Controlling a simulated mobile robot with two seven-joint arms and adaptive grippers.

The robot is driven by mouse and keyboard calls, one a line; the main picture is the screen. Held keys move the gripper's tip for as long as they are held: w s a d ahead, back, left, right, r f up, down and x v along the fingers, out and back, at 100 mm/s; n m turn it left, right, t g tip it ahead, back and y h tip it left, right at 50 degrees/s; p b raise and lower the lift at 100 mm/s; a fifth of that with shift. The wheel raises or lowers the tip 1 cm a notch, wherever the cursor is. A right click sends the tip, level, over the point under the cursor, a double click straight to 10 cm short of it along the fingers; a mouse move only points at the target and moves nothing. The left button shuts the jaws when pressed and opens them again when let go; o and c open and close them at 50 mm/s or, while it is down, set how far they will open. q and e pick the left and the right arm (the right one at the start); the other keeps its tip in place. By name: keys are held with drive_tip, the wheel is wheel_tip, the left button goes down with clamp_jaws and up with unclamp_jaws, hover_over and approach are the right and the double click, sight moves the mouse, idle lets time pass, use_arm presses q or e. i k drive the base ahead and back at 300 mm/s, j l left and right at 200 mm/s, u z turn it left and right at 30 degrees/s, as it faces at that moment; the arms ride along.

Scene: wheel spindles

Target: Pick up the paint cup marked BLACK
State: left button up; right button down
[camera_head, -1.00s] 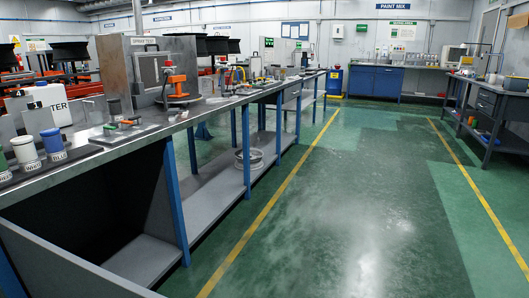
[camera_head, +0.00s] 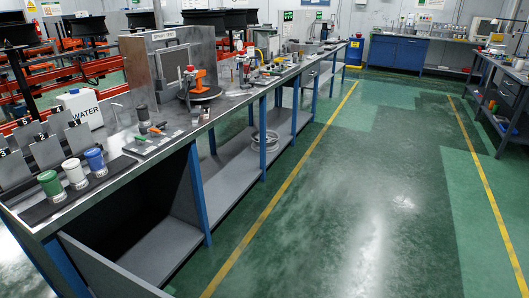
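Three paint cups stand on a dark mat (camera_head: 105,176) at the near left end of the long bench: a green cup (camera_head: 50,184), a white cup (camera_head: 75,173) and a blue cup (camera_head: 95,161). Each has a small label in front, too small to read surely. A dark grey cup (camera_head: 142,113) stands farther along the bench, beside a flat plate with small tools; I see no readable BLACK mark on it. Neither of my grippers is in view.
The bench (camera_head: 170,150) runs away along the left. Grey panels (camera_head: 46,151) stand behind the cups, with a white WATER container (camera_head: 82,108) and spray test box (camera_head: 180,62) beyond. Open green floor (camera_head: 370,190) lies to the right of the bench.

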sight(142, 111)
drive_tip(key=j+u, duration=0.1)
drive_tip(key=u, duration=1.15)
